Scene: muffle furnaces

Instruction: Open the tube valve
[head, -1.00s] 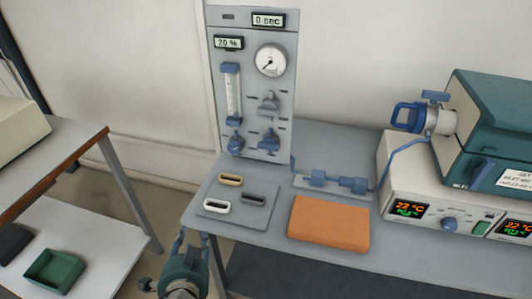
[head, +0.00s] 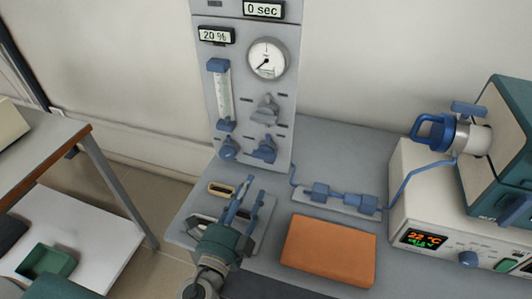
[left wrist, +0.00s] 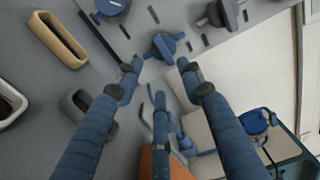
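The grey gas panel (head: 209,95) stands upright at the back of the bench. It has two blue valve knobs low down, a left one (head: 228,149) and a right one (head: 264,150), and a grey knob (head: 265,109) above them. I cannot read which one is the tube valve. My left gripper (head: 247,187) is open and empty, in front of and below the panel. In the left wrist view, a blue knob (left wrist: 163,46) shows just beyond and between the open fingertips (left wrist: 158,66), apart from them. My right gripper is not in view.
A mat with handles, including a tan one (head: 221,189), lies under my left gripper. An orange block (head: 328,251) lies right of it. Blue tube fittings (head: 344,198) lead to the furnace (head: 492,155). A green tray (head: 46,261) sits on a lower shelf at left.

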